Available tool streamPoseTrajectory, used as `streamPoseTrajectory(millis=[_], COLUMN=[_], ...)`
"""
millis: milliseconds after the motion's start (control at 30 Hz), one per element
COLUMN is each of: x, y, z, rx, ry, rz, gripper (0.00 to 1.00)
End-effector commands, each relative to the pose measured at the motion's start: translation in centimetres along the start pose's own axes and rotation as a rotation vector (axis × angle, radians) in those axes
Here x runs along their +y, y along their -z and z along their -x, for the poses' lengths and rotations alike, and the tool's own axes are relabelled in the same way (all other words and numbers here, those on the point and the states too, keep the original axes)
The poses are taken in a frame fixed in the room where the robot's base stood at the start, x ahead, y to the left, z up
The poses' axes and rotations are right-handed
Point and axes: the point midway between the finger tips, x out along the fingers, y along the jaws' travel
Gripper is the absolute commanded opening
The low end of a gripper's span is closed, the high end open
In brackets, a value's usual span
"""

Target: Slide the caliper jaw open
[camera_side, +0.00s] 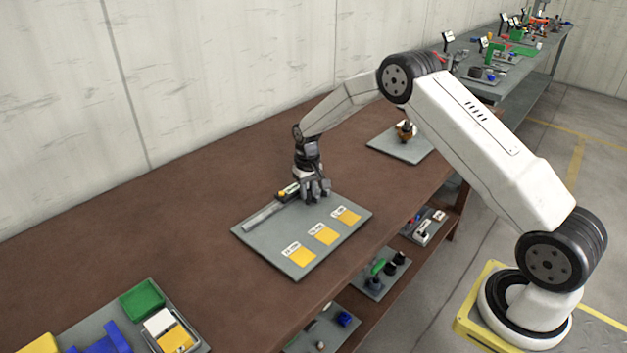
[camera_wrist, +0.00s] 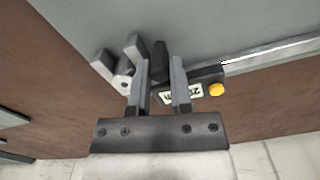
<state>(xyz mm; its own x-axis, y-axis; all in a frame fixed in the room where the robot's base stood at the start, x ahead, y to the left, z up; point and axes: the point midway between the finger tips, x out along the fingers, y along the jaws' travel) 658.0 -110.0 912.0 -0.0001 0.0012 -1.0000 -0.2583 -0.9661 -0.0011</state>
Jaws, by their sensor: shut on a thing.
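The caliper lies near the back edge of a grey board (camera_side: 255,240). Its pale beam (camera_side: 264,216) runs to the left in the side view and to the right in the wrist view (camera_wrist: 270,55). A dark slider with a pale readout (camera_wrist: 182,95) and a yellow knob (camera_wrist: 216,89) sits on it. My gripper (camera_side: 314,195) is down at the caliper's right end. In the wrist view, its fingers (camera_wrist: 160,85) are shut on a dark jaw (camera_wrist: 158,50) of the slider. Light grey jaw pieces (camera_wrist: 104,64) stand just left of the fingers. The fingers hide part of the slider.
Yellow squares with white labels (camera_side: 326,235) lie along the front of the board. Another grey board with a small object (camera_side: 400,147) stands behind right. Trays with green and blue parts (camera_side: 142,299) are at front left. The brown bench (camera_side: 180,235) between is clear.

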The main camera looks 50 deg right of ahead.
Motion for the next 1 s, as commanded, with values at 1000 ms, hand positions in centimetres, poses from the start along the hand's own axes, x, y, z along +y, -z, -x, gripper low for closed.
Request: streamPoseTrajectory(millis=[1000], x=[-2.6], y=[-0.6], z=[0.1], rx=[0.004], ry=[-0.001], rz=[-0.001], gripper=[0.0])
